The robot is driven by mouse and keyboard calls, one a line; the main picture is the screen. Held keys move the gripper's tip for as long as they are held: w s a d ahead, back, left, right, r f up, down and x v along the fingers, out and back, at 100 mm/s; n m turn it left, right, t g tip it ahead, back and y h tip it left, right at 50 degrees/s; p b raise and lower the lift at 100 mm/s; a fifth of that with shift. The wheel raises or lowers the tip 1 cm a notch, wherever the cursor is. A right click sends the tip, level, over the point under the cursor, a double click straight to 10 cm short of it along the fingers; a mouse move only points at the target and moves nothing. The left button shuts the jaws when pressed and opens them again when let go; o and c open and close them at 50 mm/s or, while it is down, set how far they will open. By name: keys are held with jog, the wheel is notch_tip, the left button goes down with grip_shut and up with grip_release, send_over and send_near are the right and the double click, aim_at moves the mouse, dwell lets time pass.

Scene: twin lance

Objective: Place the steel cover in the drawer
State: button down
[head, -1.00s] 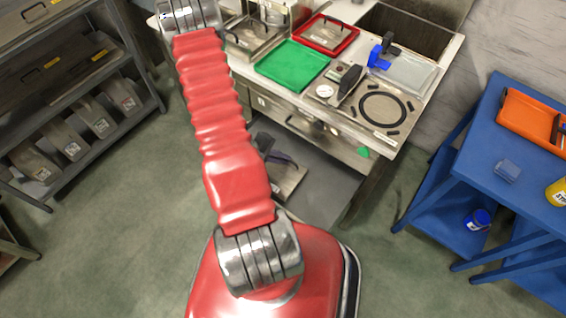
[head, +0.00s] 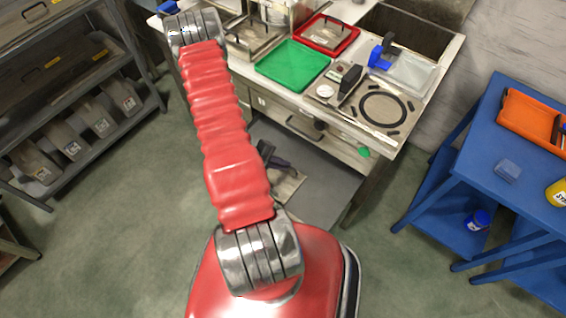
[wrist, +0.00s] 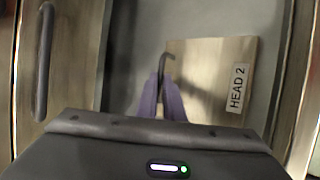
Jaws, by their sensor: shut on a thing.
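A flat steel cover (wrist: 208,75) labelled HEAD 2 fills the middle of the wrist view. It also shows in the head view (head: 286,190) below the counter's front, partly behind my arm. My gripper (wrist: 165,98) is shut on the cover's hooked dark handle, with its purple fingers either side of it. In the head view my gripper (head: 288,168) hangs in front of the counter. The drawer front (head: 275,112) with its bar handle is above the cover in the counter; I cannot tell whether it is open.
The counter holds a green tray (head: 292,66), a red tray (head: 327,34) with a steel lid and a round black ring (head: 383,108). A grey shelf rack (head: 80,95) stands left and a blue table (head: 500,165) right. The green floor between is clear.

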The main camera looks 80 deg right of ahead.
jog(key=c, duration=1.9)
grip_release()
jog(key=v, duration=1.2)
jog(key=shift+w, duration=0.1)
